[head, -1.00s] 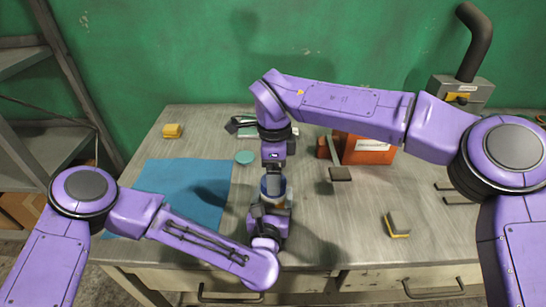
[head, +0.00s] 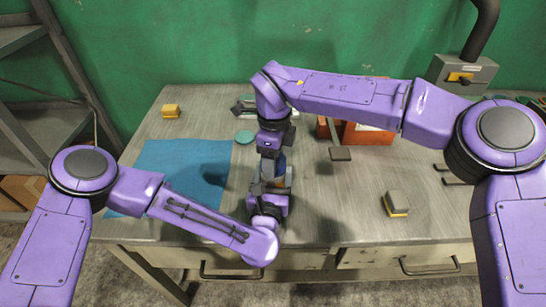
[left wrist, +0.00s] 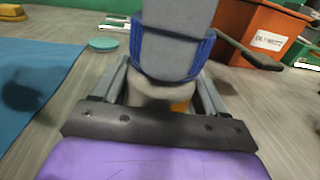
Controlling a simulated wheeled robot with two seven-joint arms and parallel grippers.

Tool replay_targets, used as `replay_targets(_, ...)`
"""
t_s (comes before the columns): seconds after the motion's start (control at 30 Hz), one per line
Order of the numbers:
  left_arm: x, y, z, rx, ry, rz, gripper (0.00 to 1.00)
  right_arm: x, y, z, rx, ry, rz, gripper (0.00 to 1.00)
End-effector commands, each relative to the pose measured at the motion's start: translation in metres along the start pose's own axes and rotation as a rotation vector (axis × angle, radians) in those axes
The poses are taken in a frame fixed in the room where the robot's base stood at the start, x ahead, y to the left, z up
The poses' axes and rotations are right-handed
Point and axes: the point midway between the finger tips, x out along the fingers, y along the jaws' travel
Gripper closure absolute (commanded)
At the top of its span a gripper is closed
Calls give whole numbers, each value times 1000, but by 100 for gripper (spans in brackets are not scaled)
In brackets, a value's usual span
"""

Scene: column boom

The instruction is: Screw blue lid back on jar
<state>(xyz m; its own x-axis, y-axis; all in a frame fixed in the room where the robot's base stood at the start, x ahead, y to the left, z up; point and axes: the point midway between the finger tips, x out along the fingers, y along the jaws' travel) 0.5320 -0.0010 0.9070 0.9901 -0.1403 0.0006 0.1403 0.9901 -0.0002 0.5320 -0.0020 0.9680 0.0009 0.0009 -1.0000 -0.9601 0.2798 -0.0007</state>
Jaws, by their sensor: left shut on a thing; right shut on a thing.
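The jar (left wrist: 160,93) is whitish with some orange low on its right side. It stands between the fingers of my left gripper (left wrist: 165,97), which is shut on it. In the head view my left gripper (head: 270,190) holds the jar over the front part of the table. The ribbed blue lid (left wrist: 205,45) sits at the jar's mouth, apparently touching it. My right gripper (head: 271,165) comes down from above and is shut on the lid. Its grey finger (left wrist: 175,40) covers the lid's middle. The thread between lid and jar is hidden.
A blue mat (head: 180,165) lies at left with a yellow block (head: 171,111) behind it. A teal disc (head: 244,137) lies near the mat. An orange-red box (head: 366,134) stands behind a dark flat piece (head: 340,154). A grey-yellow block (head: 396,204) lies at right.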

Motion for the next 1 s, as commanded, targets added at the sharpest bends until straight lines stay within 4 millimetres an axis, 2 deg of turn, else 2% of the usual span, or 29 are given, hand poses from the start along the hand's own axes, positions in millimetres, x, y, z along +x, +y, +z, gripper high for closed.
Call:
replay_targets(0.2, 0, 0, 0, 1, 1, 0, 100, 1, 0, 0, 654, 0, 2, 71)
replay_targets(0.37, 0, 0, -1, 1, 1, 0, 100, 0, 0, 0, 1000, 0, 0, 71)
replay_targets(0.5, 0, 0, -1, 1, 1, 0, 100, 0, 0, 0, 985, 0, 0, 71)
replay_targets(0.53, 0, 0, -1, 1, 1, 0, 100, 0, 0, 0, 985, 0, 0, 28)
replay_targets(0.6, 0, 0, -1, 1, 1, 1, 100, 0, 0, 0, 984, 0, 0, 9)
replay_targets(0.87, 0, 0, -1, 1, 1, 0, 100, 0, 0, 0, 983, 0, 0, 9)
replay_targets(1.0, 0, 0, -1, 1, 1, 0, 100, -8, 0, 0, 983, -1, -1, 9)
